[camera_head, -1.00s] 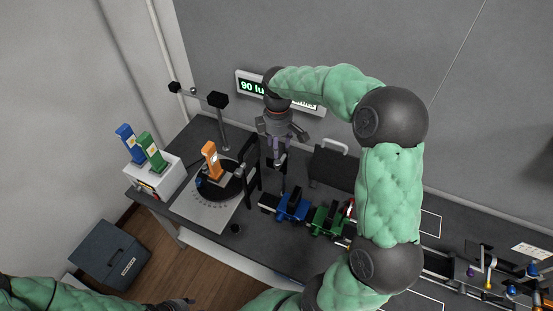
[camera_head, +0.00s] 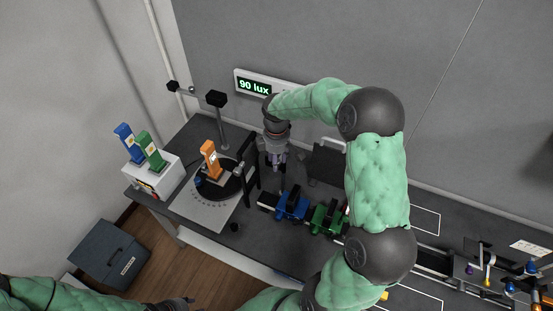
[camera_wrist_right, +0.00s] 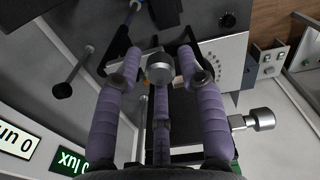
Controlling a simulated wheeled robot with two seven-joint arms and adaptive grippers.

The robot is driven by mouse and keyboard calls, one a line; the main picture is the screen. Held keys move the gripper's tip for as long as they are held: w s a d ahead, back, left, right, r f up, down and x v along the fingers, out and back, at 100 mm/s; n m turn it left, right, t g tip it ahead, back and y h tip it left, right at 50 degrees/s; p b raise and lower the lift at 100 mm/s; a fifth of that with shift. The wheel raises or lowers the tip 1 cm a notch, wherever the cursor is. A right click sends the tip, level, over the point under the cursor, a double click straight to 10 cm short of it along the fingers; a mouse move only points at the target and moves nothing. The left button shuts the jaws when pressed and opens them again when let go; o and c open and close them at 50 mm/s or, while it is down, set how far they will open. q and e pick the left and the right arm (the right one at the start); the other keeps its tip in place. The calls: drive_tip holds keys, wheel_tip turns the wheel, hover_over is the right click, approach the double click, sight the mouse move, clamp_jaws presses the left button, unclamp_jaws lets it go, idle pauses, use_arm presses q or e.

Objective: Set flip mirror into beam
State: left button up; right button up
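My right gripper (camera_head: 275,166) hangs over the bench behind the blue carriage. In the right wrist view its purple fingers (camera_wrist_right: 160,92) are spread apart, with a metal knob (camera_wrist_right: 160,69) showing between them; I cannot tell whether they touch it. A second metal knob (camera_wrist_right: 252,120) lies right of the fingers. I cannot clearly pick out the flip mirror; it may be the knobbed part partly hidden by the gripper. An orange holder (camera_head: 210,160) stands on the round black turntable (camera_head: 232,185). My left gripper (camera_head: 178,303) shows only partly at the bottom edge.
A blue carriage (camera_head: 292,206) and a green carriage (camera_head: 326,219) sit right of the turntable. A white box (camera_head: 160,182) bears blue and green holders. A wall display (camera_head: 254,85) reads 90 lux. A dark frame (camera_head: 251,162) stands close left of my right gripper.

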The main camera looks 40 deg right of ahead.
clamp_jaws()
drive_tip(key=shift+s+d, duration=0.1)
drive_tip(key=shift+s+d+n+p, duration=0.6)
drive_tip(key=shift+d+n, duration=0.2)
drive_tip(key=shift+n, duration=0.95)
drive_tip(key=shift+s+d+n+p, duration=0.55)
drive_tip(key=shift+d+n+p, duration=0.2)
drive_tip(key=shift+n, duration=0.95)
drive_tip(key=shift+s+d+n+p, duration=0.6)
drive_tip(key=shift+d+n, duration=0.25)
drive_tip(key=shift+n, duration=0.9)
drive_tip(key=shift+w, duration=0.1)
drive_tip(key=o, duration=0.5)
unclamp_jaws()
drive_tip(key=shift+d, duration=0.1)
